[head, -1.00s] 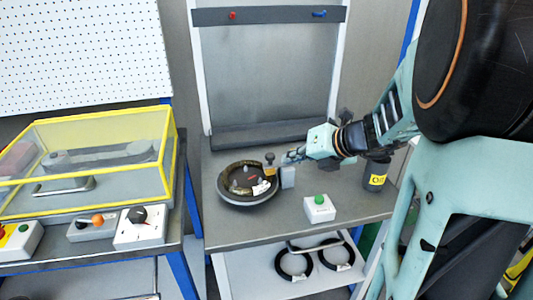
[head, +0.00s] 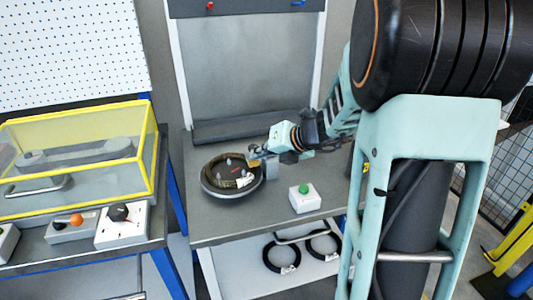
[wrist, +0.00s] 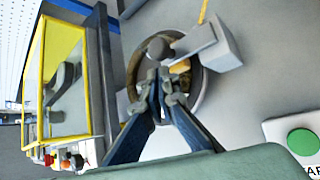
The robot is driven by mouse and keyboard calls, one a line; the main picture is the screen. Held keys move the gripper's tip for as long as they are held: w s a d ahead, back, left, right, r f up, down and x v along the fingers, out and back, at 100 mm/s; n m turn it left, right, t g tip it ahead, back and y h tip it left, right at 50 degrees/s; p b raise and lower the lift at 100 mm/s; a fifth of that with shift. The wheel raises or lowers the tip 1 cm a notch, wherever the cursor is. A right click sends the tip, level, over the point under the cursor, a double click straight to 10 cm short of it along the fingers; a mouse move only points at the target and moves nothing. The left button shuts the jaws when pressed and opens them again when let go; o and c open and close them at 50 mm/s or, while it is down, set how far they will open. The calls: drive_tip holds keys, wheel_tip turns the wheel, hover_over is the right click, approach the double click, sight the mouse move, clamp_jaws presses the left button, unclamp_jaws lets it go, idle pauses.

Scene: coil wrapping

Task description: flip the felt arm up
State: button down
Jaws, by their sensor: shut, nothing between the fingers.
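The felt arm (wrist: 184,67) is a short arm with a yellowish pad and a dark round knob (wrist: 158,47), joined to a grey block (wrist: 222,47) at the dish's edge. It reaches over the round dark dish (head: 207,190), which holds a coil (head: 222,183) with white tags. In the head view the block (head: 272,170) is partly hidden by my gripper (head: 262,152). My gripper (wrist: 163,78) is shut and empty, its tips beside the knob and pad. I cannot tell whether they touch.
A white box with a green button (head: 305,197) stands right of the dish. A yellow-framed clear cover (head: 75,152) and control boxes are on the left bench. The table front is clear.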

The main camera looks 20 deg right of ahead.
drive_tip(key=shift+x, duration=1.35)
drive_tip(key=shift+d+r+y+p, duration=0.2)
drive_tip(key=shift+r+y+p, duration=0.15)
drive_tip(key=shift+y, duration=0.15)
drive_tip(key=shift+d+r+m+t+y+p, duration=0.4)
drive_tip(key=shift+d+r+m+y+p, duration=0.35)
drive_tip(key=shift+y+p, duration=0.45)
drive_tip(key=d+m+t+y+p, duration=0.4)
drive_tip(key=d+m+t+y, duration=0.2)
drive_tip(key=d+m+y, duration=0.1)
drive_tip(key=shift+d+m+t+p, duration=0.35)
drive_tip(key=shift+d+m, duration=0.25)
drive_tip(key=shift+m, duration=0.55)
drive_tip(key=shift+s+d, duration=0.1)
drive_tip(key=shift+d, duration=0.05)
